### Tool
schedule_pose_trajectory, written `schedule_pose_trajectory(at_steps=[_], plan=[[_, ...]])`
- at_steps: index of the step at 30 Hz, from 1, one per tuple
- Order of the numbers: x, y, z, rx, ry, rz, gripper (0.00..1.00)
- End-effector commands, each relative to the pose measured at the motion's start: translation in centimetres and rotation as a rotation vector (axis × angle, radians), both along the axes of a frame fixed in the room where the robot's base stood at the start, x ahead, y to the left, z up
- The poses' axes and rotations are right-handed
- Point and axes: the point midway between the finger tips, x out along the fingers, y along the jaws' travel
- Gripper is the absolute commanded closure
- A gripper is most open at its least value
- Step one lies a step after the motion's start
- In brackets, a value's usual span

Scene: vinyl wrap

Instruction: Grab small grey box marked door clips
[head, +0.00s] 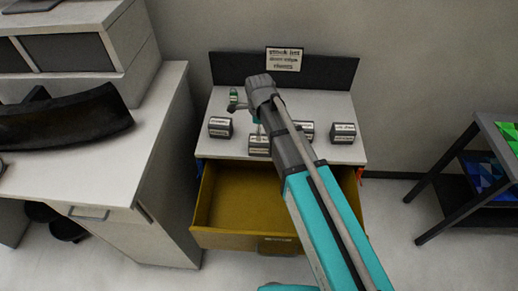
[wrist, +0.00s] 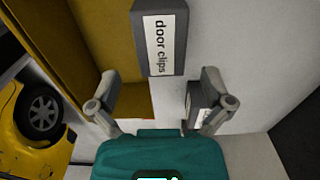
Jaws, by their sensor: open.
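The small dark grey box with a white label reading "door clips" (wrist: 140,40) is at the top middle in the wrist view. My gripper (wrist: 159,77) is open and empty, with its fingers spread below the box in the picture, one to each side. The box is not between the fingertips. In the head view my gripper (head: 245,110) is over the white counter (head: 288,103). Several small grey boxes stand there, and I cannot read their labels. My arm partly hides some of them.
Another labelled grey box (wrist: 194,97) shows by the right finger in the wrist view. An open yellow drawer (head: 244,200) sticks out below the counter and looks empty. A dark backboard with a sign (head: 284,59) stands behind. A desk (head: 165,110) flanks the left.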

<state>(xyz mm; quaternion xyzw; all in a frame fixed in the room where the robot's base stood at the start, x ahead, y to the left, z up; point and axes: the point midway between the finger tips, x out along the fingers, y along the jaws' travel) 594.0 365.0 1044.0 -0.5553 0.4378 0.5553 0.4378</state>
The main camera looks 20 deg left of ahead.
Motion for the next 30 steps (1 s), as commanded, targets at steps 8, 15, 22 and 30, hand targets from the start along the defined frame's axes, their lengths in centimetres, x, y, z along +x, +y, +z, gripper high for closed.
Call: schedule_pose_trajectory(at_steps=[8, 15, 22, 30], plan=[[0.0, 0.0, -2.4, 0.0, 0.0, 0.001, 0.0], [0.0, 0.0, -2.9, 0.0, 0.0, 0.001, 0.0], [0.0, 0.0, -2.8, 0.0, 0.0, 0.001, 0.0], [0.0, 0.0, -3.3, 0.0, 0.0, 0.001, 0.0]])
